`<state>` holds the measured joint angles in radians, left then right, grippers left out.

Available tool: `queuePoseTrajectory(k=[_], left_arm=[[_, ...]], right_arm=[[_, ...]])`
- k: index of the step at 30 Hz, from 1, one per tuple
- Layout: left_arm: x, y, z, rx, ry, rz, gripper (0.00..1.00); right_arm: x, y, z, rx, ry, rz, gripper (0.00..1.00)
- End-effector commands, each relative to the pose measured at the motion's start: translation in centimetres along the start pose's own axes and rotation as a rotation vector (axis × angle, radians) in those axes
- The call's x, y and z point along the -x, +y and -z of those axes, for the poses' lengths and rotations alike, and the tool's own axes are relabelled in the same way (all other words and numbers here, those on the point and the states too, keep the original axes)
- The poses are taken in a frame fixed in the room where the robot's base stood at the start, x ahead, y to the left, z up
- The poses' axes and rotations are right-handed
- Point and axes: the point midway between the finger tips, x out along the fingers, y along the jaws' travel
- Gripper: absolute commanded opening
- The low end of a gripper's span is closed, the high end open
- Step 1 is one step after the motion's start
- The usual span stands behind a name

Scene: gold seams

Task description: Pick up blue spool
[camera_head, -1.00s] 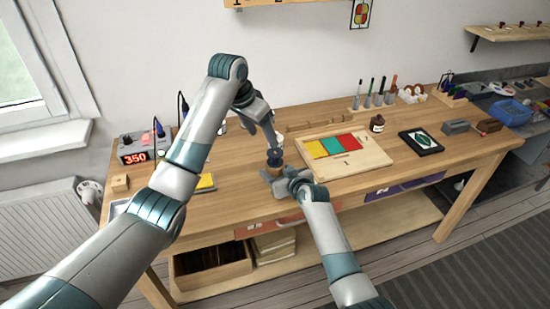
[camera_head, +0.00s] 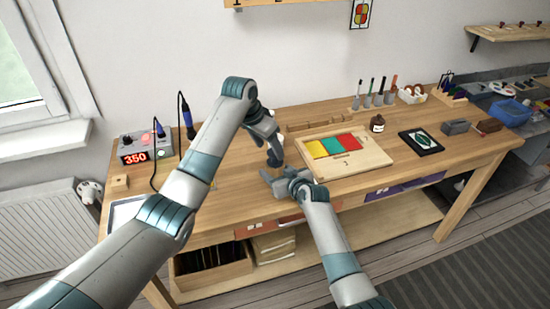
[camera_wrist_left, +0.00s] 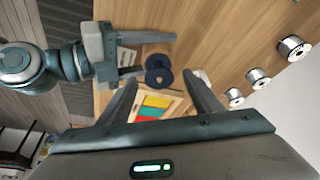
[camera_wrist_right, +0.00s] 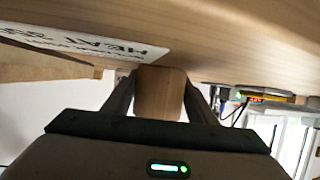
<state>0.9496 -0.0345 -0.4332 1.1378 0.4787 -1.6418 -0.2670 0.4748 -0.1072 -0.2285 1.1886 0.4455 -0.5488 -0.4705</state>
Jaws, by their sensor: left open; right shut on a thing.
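The dark blue spool (camera_wrist_left: 158,70) stands at the bench's front edge and shows between the fingertips of my left gripper (camera_wrist_left: 160,84) in the left wrist view. That gripper is open; I cannot tell whether its fingers touch the spool. In the head view the left gripper (camera_head: 273,146) is over the spool (camera_head: 274,161) and partly hides it. My right gripper (camera_head: 282,180) is low beside it, shut on a light wooden block (camera_wrist_right: 160,93) that fills its jaws in the right wrist view. Wood also shows just beside the spool in the left wrist view.
A wooden board with coloured panels (camera_head: 372,160) lies just right of the grippers. A box reading 350 (camera_head: 142,148) is at the left. Several metallic spools (camera_wrist_left: 258,77) show in the left wrist view. Bare bench (camera_head: 235,185) lies left of the grippers.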

Motion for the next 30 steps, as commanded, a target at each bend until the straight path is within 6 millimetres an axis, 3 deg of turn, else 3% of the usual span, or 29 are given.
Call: queuePoseTrajectory(k=[8,21,30], left_arm=[[-0.5,0.1,0.1,0.000,-0.001,-0.001,0.58],[-5.0,0.3,0.4,0.000,-0.001,-0.002,0.58],[-5.2,0.2,0.4,0.000,0.001,0.000,0.58]], right_arm=[[0.0,0.0,-0.1,0.000,-0.002,0.000,0.25],[0.0,0.0,-0.1,0.000,-0.002,0.000,0.25],[0.0,0.0,-0.1,0.000,-0.002,0.000,0.25]])
